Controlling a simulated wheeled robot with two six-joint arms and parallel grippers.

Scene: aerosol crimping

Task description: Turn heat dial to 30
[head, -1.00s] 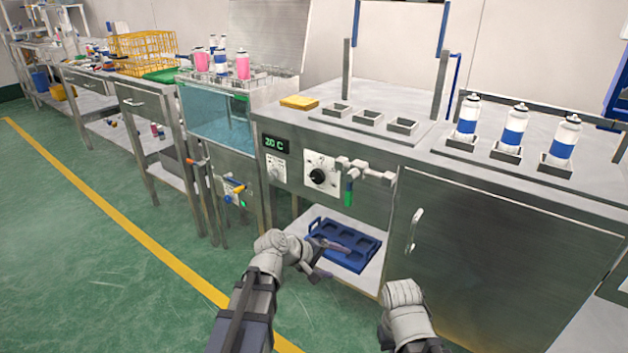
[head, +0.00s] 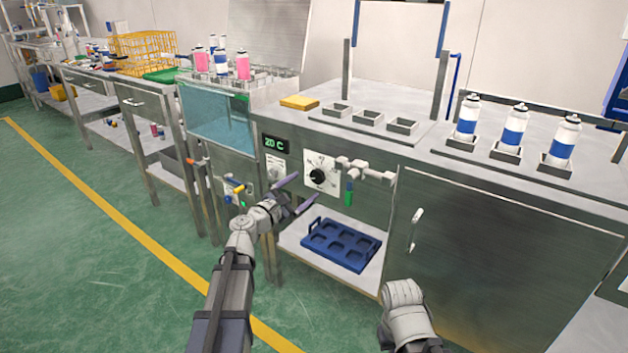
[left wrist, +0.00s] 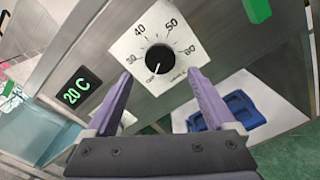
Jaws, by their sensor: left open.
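The heat dial is a black knob (head: 317,176) on a white plate on the cabinet front. In the left wrist view the knob (left wrist: 159,58) sits among marks 30, 40, 50 and 60, with OFF below. Its small white pointer mark seems to face OFF. The display (head: 276,144) reads 20 C, and it also shows in the left wrist view (left wrist: 82,91). My left gripper (head: 307,188) is open and empty, just in front of and below the dial. In its wrist view the purple fingers (left wrist: 160,80) spread either side below the knob, apart from it.
A valve with a green handle (head: 349,192) juts out right of the dial. A blue tray (head: 341,244) lies on the shelf below. A white panel (head: 276,168) is left of the dial. Cans (head: 515,130) stand on the countertop. My right forearm is at the bottom.

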